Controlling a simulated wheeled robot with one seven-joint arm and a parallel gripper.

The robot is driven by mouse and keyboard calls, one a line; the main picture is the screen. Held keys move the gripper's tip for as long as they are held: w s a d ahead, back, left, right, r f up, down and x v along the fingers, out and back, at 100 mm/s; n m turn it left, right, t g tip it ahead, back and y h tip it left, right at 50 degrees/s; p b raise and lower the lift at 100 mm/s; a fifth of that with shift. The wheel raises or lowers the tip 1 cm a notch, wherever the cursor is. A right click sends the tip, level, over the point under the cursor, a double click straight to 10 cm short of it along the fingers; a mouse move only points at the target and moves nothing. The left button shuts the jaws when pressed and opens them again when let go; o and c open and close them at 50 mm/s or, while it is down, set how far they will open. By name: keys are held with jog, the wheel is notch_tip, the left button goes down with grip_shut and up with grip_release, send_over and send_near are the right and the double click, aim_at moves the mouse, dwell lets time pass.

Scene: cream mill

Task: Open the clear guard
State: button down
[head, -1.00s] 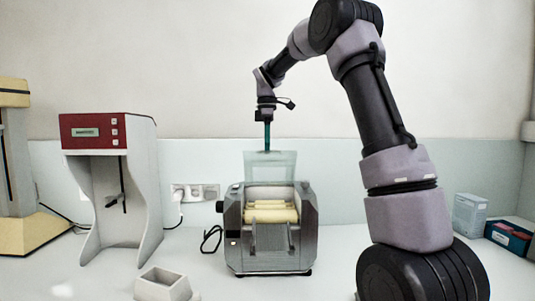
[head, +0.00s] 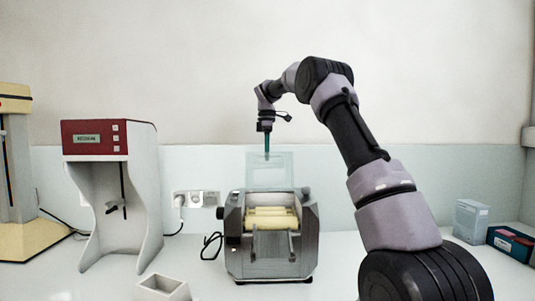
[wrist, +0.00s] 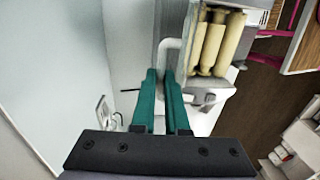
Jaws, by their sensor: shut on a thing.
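The clear guard (head: 285,170) stands raised, roughly upright, above the back of the steel mill (head: 266,260). The cream rollers (head: 270,219) below it are exposed; they also show in the wrist view (wrist: 210,48). My gripper (head: 267,158) reaches down to the guard's upper edge, with its green fingers shut on it. In the wrist view the green fingers (wrist: 161,78) lie close together at a pale bent bar (wrist: 172,46) beside the rollers. The exact contact is partly hidden by the fingers.
A red-topped instrument (head: 95,138) stands left of the mill, with a small open grey box (head: 162,288) in front. A beige device (head: 15,105) is at far left. Boxes (head: 470,218) stand at right.

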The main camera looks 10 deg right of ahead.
jog(key=shift+w+d+f, duration=0.2)
jog(key=shift+w+f, duration=0.2)
jog(key=c, duration=0.9)
grip_release()
jog(key=shift+w+f, duration=0.2)
jog(key=shift+s, duration=0.1)
jog(key=shift+r, duration=0.1)
jog(key=shift+w+r, duration=0.15)
jog(key=shift+r, duration=1.95)
jog(key=shift+w+r, duration=0.15)
jog(key=shift+r, duration=1.95)
